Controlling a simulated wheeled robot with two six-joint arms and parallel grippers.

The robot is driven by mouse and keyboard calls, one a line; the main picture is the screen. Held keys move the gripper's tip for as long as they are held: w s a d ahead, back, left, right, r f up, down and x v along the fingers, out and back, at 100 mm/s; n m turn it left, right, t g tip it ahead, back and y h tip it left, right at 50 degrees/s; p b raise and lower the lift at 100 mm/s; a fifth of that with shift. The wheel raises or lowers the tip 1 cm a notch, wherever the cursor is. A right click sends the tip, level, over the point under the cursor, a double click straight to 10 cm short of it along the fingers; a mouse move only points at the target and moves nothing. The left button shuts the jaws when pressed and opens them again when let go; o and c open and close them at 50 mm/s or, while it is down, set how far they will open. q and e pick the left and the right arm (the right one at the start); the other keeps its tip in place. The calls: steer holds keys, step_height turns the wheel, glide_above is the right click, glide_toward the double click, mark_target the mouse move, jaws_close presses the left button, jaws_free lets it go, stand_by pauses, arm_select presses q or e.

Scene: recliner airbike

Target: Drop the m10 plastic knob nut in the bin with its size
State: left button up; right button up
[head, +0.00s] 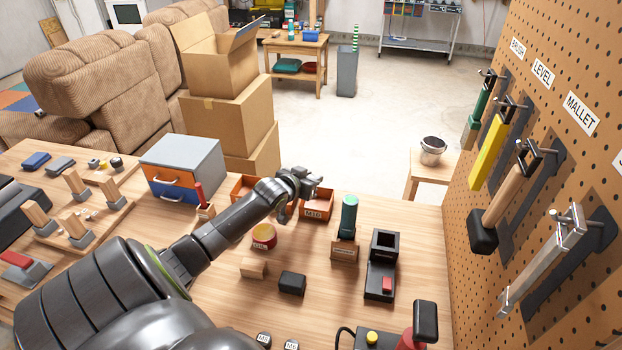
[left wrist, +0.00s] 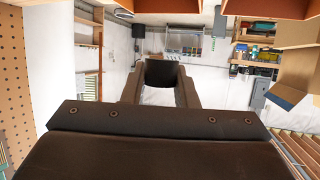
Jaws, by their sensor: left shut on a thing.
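My left gripper (head: 303,183) is over the orange bin marked M10 (head: 317,207), at the far edge of the workbench. It is shut on a small dark thing, likely the m10 plastic knob nut (left wrist: 163,73), which shows between the two fingers in the left wrist view (left wrist: 160,92). The size marking on the held thing is not visible. A second orange bin (head: 241,188) stands to the left, partly hidden by my left arm. Orange bin edges (left wrist: 195,7) show at the top of the left wrist view. My right gripper is not in view.
A drawer box (head: 182,165) stands left of the bins. A green-handled tool in a block (head: 347,222) and a black holder (head: 383,255) stand right. A pegboard (head: 580,180) borders the right side.

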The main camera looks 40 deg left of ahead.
arm_select(q)
steer(key=shift+f, duration=0.4)
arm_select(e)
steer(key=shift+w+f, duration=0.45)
arm_select(q)
steer(key=o, duration=1)
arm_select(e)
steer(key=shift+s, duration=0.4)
arm_select(q)
steer(key=shift+s, duration=0.1)
steer(key=p+v, duration=0.1)
steer(key=v, duration=1.6)
steer(key=shift+s+r+p, duration=0.1)
steer(key=shift+s+p, duration=0.05)
steer(key=shift+p, duration=0.15)
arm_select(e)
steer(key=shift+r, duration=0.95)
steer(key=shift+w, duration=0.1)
